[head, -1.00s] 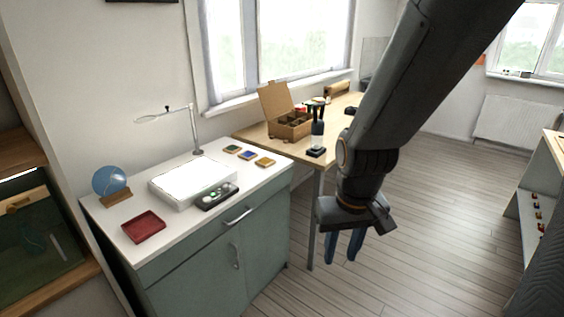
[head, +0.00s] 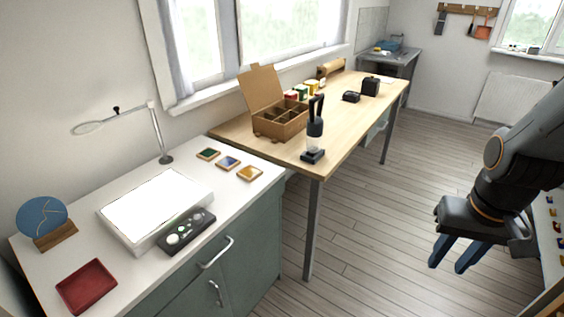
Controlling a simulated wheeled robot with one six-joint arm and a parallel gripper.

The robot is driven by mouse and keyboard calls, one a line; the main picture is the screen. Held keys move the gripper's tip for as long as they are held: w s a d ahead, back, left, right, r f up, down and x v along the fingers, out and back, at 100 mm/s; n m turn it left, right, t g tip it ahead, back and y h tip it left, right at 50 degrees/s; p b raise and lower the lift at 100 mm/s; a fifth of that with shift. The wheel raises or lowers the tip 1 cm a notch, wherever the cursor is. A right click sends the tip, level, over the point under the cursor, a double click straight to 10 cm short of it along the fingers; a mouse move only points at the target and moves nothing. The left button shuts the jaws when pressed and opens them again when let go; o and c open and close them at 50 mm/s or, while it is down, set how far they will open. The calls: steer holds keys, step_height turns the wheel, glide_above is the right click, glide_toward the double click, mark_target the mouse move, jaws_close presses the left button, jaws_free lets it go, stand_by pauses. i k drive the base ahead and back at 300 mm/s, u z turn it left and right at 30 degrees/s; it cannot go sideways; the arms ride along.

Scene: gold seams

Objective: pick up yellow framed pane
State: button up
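The yellow framed pane (head: 250,173) lies flat on the white cabinet top, near its right edge. It is the rightmost of three small framed panes in a row. The blue pane (head: 228,163) and the green pane (head: 208,154) lie to its left. My gripper (head: 458,262) hangs over the floor at the right, well apart from the panes. Its two blue fingers point down and stand apart, with nothing between them.
A lit white light panel (head: 160,205) and a dark control box (head: 187,232) lie in front of the panes. A lamp (head: 165,157) stands behind. A red tray (head: 86,287) and a blue disc (head: 41,217) are at left. A wooden table (head: 345,115) bears an open cardboard box (head: 280,122).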

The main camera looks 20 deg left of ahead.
mark_target(249, 173)
steer(key=i, duration=0.6)
steer(key=u, duration=0.65)
steer(key=i, duration=0.6)
steer(key=u, duration=0.65)
